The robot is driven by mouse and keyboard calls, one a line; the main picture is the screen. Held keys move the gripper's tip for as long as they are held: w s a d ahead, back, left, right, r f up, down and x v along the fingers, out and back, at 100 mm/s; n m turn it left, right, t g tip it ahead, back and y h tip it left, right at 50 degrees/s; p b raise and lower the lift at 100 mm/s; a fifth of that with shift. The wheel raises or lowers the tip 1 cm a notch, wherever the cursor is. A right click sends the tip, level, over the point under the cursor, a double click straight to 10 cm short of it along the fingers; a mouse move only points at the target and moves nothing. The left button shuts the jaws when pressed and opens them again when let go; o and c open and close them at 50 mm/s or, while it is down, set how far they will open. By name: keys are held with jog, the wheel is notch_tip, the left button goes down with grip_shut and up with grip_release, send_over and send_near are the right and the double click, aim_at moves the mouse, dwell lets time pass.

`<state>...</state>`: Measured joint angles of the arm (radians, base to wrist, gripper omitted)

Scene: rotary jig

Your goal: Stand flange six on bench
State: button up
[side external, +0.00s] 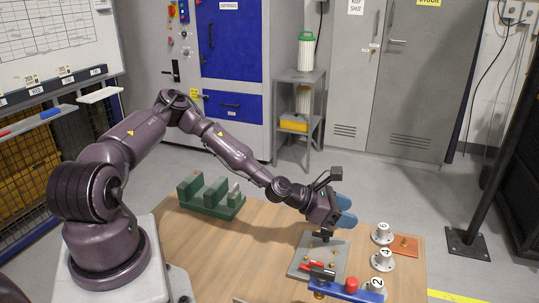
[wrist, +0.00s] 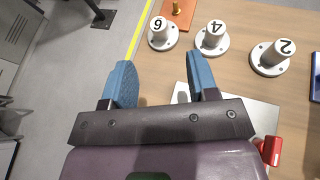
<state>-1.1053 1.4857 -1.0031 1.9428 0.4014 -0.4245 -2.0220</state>
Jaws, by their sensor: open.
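Flange six (side external: 382,234) is a pale grey flanged piece with a round base and a "6" on its top. It stands upright on the bench (side external: 250,245), beside an orange plate, and also shows at the top of the wrist view (wrist: 162,36). Flange four (side external: 383,260) and flange two (side external: 375,287) stand in a row with it; both also show in the wrist view, four (wrist: 212,40) and two (wrist: 270,58). My gripper (side external: 345,211) has blue fingers, open and empty, apart from the flanges. In the wrist view its fingers (wrist: 160,72) point toward flange six and flange four.
The orange plate (side external: 405,246) carries a brass peg. A grey plate (side external: 305,262) with a red and dark fixture lies below my gripper. A blue bar (side external: 335,290) with a red knob (side external: 351,284) is at the front. A green block rack (side external: 212,200) stands at the back left.

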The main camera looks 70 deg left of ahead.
jog(key=s+d+m+g, duration=0.1)
jog(key=m, duration=0.1)
jog(key=s+d+m+g, duration=0.1)
jog(key=m, duration=0.2)
jog(key=s+d+m+g, duration=0.1)
jog(key=m, duration=0.2)
jog(key=shift+s+r+g+h, duration=0.25)
jog(key=shift+r+g+h, duration=0.05)
jog(key=shift+r+g, duration=0.1)
jog(key=s+r+m+g+y, duration=0.3)
jog(key=s+r+m+y, duration=0.2)
jog(key=s+r+m, duration=1.8)
notch_tip(320, 180, up, 4)
jog(key=s, duration=0.2)
jog(key=shift+s+a+y, duration=0.3)
jog(key=shift+y, duration=0.1)
